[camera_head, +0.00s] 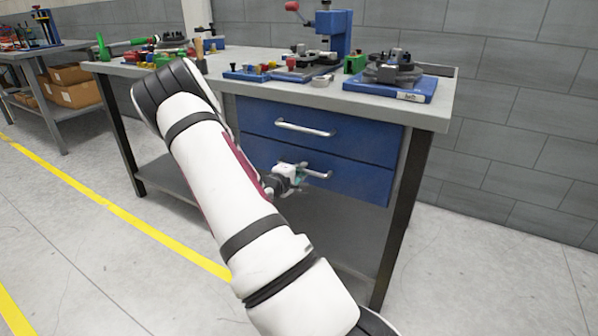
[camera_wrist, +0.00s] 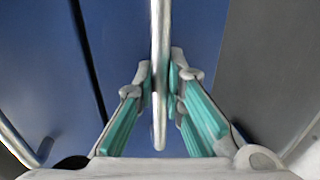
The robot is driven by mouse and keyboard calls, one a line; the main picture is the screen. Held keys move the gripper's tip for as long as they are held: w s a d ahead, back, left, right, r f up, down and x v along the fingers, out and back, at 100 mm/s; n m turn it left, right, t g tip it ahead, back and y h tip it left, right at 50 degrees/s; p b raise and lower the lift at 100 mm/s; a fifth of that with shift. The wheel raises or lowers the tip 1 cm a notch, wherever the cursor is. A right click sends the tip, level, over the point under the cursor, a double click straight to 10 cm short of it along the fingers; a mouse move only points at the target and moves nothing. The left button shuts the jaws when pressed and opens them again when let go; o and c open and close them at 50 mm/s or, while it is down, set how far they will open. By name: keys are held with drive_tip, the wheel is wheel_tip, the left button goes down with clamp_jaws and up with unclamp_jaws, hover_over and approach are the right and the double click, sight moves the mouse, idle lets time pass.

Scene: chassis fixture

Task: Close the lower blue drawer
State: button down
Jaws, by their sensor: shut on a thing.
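The lower blue drawer (camera_head: 361,184) is in the bench's cabinet, below the upper drawer. Its front looks about flush with the upper one; I cannot tell whether a small gap is left. Its metal bar handle (camera_head: 321,174) shows to the right of my gripper (camera_head: 290,175). In the wrist view the handle (camera_wrist: 158,60) runs down between the teal-padded fingers. My gripper (camera_wrist: 160,85) is shut on this handle. My arm covers the left part of the cabinet in the head view.
The upper blue drawer (camera_head: 365,141) has its own handle (camera_head: 305,128). The workbench top (camera_head: 330,95) carries fixtures and tools. A table leg (camera_head: 400,220) stands right of the drawers. Open floor (camera_head: 470,270) lies to the right.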

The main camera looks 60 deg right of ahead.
drive_tip(key=shift+d+r, duration=0.1)
drive_tip(key=shift+d, duration=0.05)
drive_tip(key=c, duration=1.7)
unclamp_jaws()
drive_tip(key=shift+d, duration=0.1)
drive_tip(key=shift+o, duration=0.2)
drive_tip(key=v, duration=1.2)
drive_tip(key=shift+w, duration=0.1)
